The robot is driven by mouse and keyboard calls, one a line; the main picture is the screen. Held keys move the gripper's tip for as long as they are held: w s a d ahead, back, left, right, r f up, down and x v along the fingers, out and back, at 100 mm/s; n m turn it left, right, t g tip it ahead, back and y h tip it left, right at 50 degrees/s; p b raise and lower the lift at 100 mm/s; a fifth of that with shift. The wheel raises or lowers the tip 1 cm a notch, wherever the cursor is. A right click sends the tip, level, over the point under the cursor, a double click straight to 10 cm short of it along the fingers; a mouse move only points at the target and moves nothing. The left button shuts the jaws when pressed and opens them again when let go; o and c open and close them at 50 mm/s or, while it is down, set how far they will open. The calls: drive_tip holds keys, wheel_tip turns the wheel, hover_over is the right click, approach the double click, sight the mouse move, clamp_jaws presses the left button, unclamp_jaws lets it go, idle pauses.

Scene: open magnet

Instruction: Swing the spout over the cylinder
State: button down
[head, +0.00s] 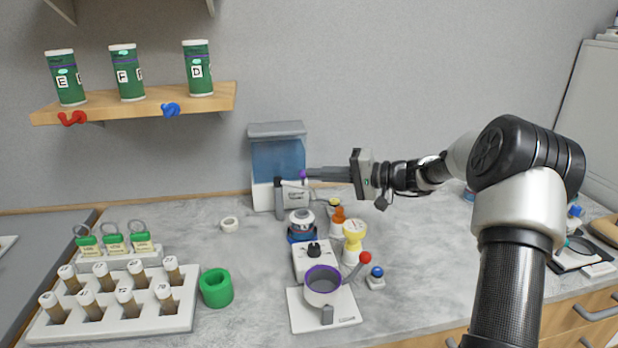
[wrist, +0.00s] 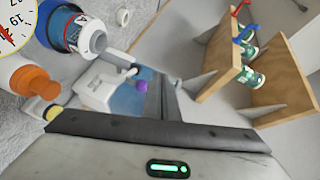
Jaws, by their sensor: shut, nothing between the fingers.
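A dispenser with a blue tank (head: 278,160) stands against the back wall. A short white spout (head: 292,183) with a purple knob (head: 303,174) sticks out from its front. In the wrist view the white spout (wrist: 128,72) and purple knob (wrist: 139,86) show just beyond my fingers. My gripper (head: 309,173) is shut and empty, its fingertips close to the right side of the knob. Whether they touch it I cannot tell. A dark grey upright cylinder-like piece (head: 280,200) stands at the dispenser's front; whether it is the task's cylinder is unclear.
In front stand a blue-based device (head: 301,226), an orange-topped bottle (head: 338,220), a yellow-topped bottle (head: 354,236) and a white machine with a purple-rimmed bowl (head: 322,283). A wooden shelf (head: 140,104) holds green canisters at upper left.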

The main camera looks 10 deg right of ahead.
drive_tip(key=w+d+f+m+t, duration=0.3)
drive_tip(key=w+d+t, duration=0.1)
drive_tip(key=d, duration=0.5)
drive_tip(key=w+a, duration=0.3)
drive_tip(key=a, duration=0.5)
drive_tip(key=shift+a, duration=0.35)
drive_tip(key=shift+w+a, duration=0.1)
